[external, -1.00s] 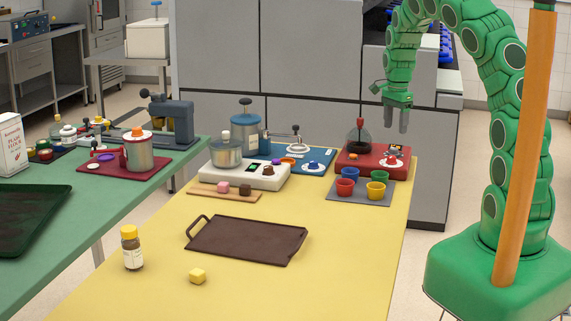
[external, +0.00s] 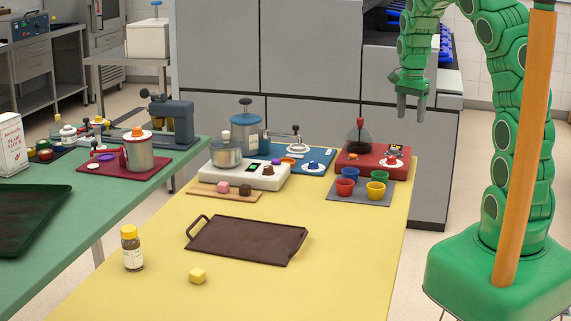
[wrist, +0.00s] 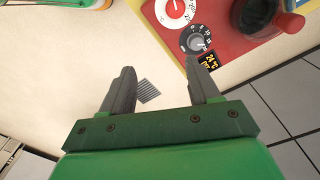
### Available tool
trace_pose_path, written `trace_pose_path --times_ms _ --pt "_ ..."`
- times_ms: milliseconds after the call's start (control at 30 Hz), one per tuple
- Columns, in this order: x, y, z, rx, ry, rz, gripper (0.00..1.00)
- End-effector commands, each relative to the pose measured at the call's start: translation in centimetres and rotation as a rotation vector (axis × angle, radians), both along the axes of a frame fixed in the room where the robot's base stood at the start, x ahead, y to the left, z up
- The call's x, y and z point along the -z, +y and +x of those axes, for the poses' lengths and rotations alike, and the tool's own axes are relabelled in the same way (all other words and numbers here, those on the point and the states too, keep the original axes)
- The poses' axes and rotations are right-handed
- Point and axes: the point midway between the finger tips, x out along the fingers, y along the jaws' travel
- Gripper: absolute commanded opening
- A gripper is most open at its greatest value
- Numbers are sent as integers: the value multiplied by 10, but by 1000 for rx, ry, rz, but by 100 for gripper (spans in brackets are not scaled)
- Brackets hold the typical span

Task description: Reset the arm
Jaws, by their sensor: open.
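My green arm rises from its base at the right of the external view. My gripper (external: 410,106) has grey fingers that point down, in the air beyond the far right end of the yellow table (external: 340,255). In the wrist view my gripper (wrist: 163,85) has its two fingers spread apart with nothing between them. The red appliance (wrist: 265,20) with its dials shows past the right finger there.
A grey cabinet (external: 310,50) stands behind.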

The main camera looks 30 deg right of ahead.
Motion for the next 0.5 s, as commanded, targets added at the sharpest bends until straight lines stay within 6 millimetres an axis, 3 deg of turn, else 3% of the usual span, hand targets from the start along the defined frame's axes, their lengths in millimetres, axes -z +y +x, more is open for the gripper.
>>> trace_pose_path --times_ms 500 --pt "-47 31 -114 -395 1 24 61"
